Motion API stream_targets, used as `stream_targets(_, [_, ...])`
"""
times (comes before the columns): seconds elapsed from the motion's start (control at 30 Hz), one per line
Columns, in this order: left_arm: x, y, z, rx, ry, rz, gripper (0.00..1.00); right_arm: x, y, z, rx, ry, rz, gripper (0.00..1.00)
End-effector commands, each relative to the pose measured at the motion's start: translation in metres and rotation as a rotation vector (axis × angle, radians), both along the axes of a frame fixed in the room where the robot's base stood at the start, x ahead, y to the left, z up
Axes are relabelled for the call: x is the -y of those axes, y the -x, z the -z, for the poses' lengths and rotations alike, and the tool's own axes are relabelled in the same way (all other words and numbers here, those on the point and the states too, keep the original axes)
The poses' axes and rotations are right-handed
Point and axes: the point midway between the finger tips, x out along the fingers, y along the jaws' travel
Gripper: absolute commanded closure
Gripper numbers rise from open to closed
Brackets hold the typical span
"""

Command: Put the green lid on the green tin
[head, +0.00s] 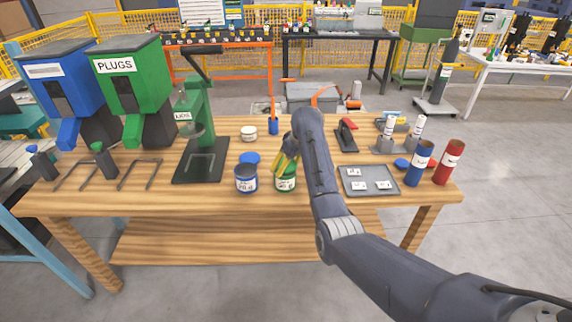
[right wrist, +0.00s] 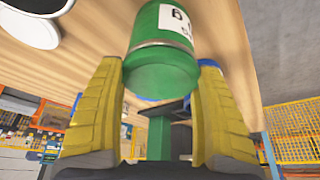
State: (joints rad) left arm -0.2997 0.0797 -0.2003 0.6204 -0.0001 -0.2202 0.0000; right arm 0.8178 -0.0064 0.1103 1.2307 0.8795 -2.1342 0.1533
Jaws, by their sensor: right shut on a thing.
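The green tin (head: 286,184) stands upright near the table's front edge, with a white label. In the right wrist view the tin (right wrist: 180,20) appears upside down, with a metal rim. The green lid (right wrist: 160,75) is at the tin's rim, in line with it. My right gripper (head: 287,162) is at the tin's top, its yellow fingers (right wrist: 162,85) on either side of the lid and shut on it. I cannot tell whether the lid is fully pressed down. The arm hides part of the lid in the head view. My left gripper is not in view.
A blue tin (head: 246,180) stands close left of the green tin, with a blue lid (head: 249,158) behind it. A grey tray (head: 369,181) lies right of my arm. A green stand (head: 203,125) is at left.

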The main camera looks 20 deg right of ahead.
Motion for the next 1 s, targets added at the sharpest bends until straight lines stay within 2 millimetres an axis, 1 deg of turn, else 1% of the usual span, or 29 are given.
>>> stream_targets(0.97, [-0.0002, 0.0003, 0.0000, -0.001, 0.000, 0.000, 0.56, 0.0001, -0.0001, 0.0027, 0.000, 0.000, 0.000, 0.53])
stream_targets(1.0, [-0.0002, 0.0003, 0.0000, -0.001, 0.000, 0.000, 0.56, 0.0001, 0.0000, 0.0027, 0.000, 0.000, 0.000, 0.24])
